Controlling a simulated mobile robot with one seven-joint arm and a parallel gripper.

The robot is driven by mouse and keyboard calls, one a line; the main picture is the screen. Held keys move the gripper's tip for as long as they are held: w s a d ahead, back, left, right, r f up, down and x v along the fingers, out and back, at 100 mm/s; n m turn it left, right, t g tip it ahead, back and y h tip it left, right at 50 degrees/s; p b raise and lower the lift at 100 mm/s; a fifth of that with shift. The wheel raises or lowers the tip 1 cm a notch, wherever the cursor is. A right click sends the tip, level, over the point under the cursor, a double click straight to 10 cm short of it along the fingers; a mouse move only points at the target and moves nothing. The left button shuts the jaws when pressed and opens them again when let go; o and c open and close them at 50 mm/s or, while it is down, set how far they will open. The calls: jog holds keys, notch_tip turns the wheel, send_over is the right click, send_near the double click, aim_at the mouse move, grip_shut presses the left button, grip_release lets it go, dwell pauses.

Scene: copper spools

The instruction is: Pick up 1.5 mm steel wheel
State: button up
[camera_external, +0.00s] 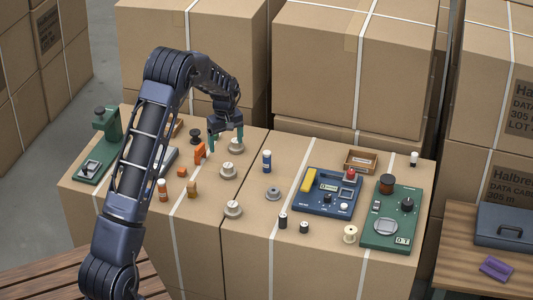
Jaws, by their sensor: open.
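Several similar pale metal wheels or spools lie on the left cardboard box. One wheel (236,147) is at the back, beneath my gripper; another wheel (229,171) is in the middle, and a third wheel (233,209) is nearer the front. A flatter grey ring-like piece (273,194) lies to their right. Size markings are too small to read, so I cannot tell which is 1.5 mm. My gripper (227,141) points down with its teal fingers apart, close to the back wheel. I cannot tell whether the fingers touch it.
An orange piece (200,154) and a dark spool (195,136) stand left of my gripper. A blue bottle (267,161) stands to the right. A blue instrument (327,191), a green instrument (390,218) and a wooden tray (360,161) fill the right side. Tall cartons (350,70) rise behind.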

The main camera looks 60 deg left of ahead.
send_over(228, 165)
jog(key=f, duration=0.5)
jog(key=shift+s+a, duration=0.1)
jog(key=shift+a, duration=0.2)
jog(key=shift+d+f, duration=0.15)
jog(key=shift+f, duration=1.25)
jog(key=shift+d+f, duration=0.15)
jog(key=shift+f, duration=1.2)
jog(key=c, duration=1.1)
jog(key=shift+c, duration=0.2)
jog(key=shift+r, duration=0.1)
